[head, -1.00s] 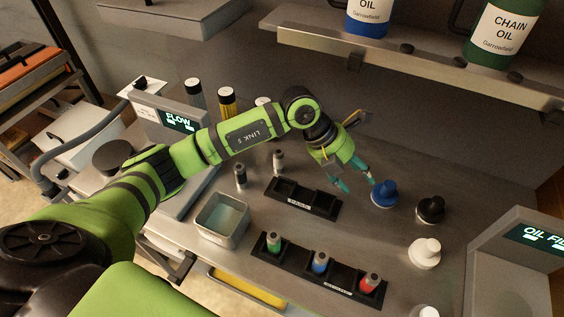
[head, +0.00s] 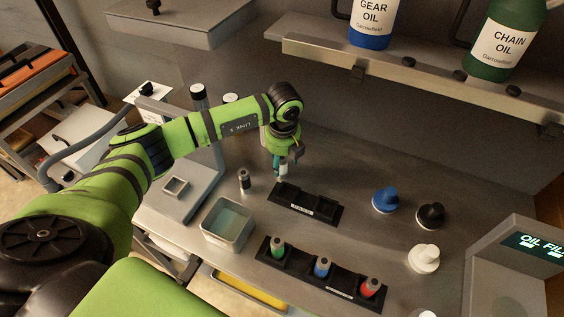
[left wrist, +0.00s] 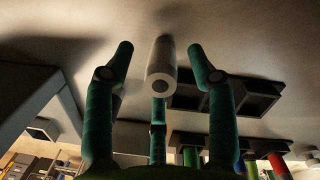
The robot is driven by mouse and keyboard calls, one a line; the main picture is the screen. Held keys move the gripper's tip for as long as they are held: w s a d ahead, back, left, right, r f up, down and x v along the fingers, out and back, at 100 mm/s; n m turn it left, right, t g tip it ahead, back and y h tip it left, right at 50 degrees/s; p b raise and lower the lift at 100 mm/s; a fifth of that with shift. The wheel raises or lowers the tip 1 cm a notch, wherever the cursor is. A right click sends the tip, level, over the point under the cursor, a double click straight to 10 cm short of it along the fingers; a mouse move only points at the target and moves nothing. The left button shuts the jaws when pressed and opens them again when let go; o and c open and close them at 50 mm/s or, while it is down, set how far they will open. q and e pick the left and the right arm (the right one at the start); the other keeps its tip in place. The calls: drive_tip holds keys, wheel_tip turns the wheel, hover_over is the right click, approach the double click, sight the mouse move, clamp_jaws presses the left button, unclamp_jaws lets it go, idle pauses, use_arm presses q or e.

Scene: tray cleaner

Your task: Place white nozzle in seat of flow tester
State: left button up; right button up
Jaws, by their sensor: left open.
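The white nozzle (left wrist: 162,62) stands between the three spread fingers of my left gripper (left wrist: 160,80) in the left wrist view, with a grey round end facing the camera. The fingers look apart from it. In the head view my left gripper (head: 282,165) points down at the counter behind the black tray and mostly hides the nozzle. The flow tester (head: 190,200) is to the left, with a small square seat (head: 176,186) on its flat base. My arm hides its display. My right gripper is not in view.
A dark-banded nozzle (head: 244,180) stands left of my gripper. An empty black tray (head: 322,214) lies in front, then a metal bin (head: 228,222) and a black rack (head: 342,287) with green, blue and red nozzles. Blue, black and white caps stand at right.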

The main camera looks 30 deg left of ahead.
use_arm(q)
drive_tip(key=shift+f, duration=0.15)
drive_tip(key=shift+c, duration=0.4)
clamp_jaws()
